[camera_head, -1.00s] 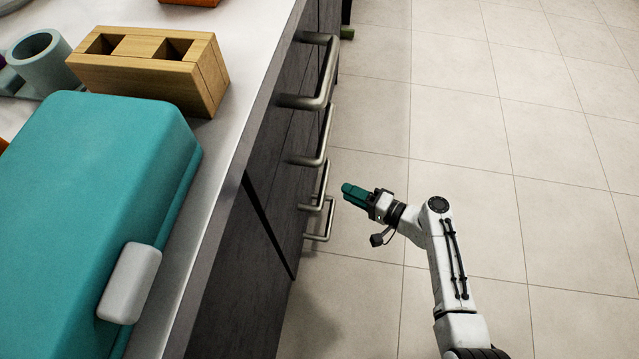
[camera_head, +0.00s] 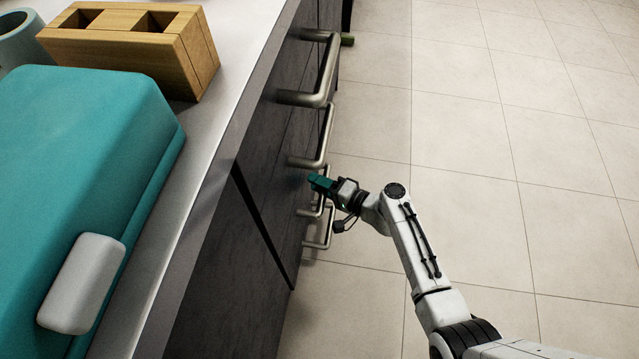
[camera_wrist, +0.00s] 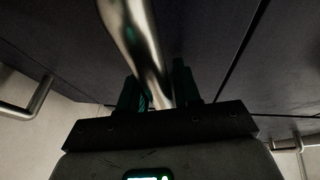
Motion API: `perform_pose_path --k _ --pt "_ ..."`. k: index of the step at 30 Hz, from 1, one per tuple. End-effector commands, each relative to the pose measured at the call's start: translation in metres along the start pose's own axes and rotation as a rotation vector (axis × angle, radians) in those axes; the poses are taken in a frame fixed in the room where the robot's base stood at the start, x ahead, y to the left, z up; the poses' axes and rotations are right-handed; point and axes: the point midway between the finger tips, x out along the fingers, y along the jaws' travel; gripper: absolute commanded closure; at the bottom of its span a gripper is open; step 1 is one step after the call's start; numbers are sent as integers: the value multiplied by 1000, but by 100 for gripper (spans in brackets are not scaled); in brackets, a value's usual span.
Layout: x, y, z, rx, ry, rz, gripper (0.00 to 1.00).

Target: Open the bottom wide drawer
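The dark drawer front (camera_head: 262,215) carries several metal bar handles, stacked one below another. The lowest handle (camera_head: 327,238) shows below my gripper (camera_head: 316,181) in the head view. The handle just above it (camera_head: 310,212) is partly hidden behind my gripper. In the wrist view, a shiny handle bar (camera_wrist: 138,45) passes down between the two green fingers of my gripper (camera_wrist: 158,88). The fingers stand apart with the bar between them; the right finger seems clear of it. I cannot tell for sure which drawer this bar belongs to. The drawers look shut.
Higher handles (camera_head: 320,70) stick out above my gripper. The countertop (camera_head: 215,115) holds a teal box (camera_head: 80,130), a wooden block with holes (camera_head: 140,50) and a grey-green cup (camera_head: 18,45). The tiled floor (camera_head: 470,130) to the right is clear.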

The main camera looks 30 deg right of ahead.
Motion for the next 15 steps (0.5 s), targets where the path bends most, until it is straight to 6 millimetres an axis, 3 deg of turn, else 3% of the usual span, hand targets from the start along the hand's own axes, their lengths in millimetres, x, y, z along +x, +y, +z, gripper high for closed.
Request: perform_pose_path --k 3,13,15 --pt "0 0 0 0 0 0 68" --pt "-1 0 0 0 0 0 100" --pt "-1 0 0 0 0 0 100"
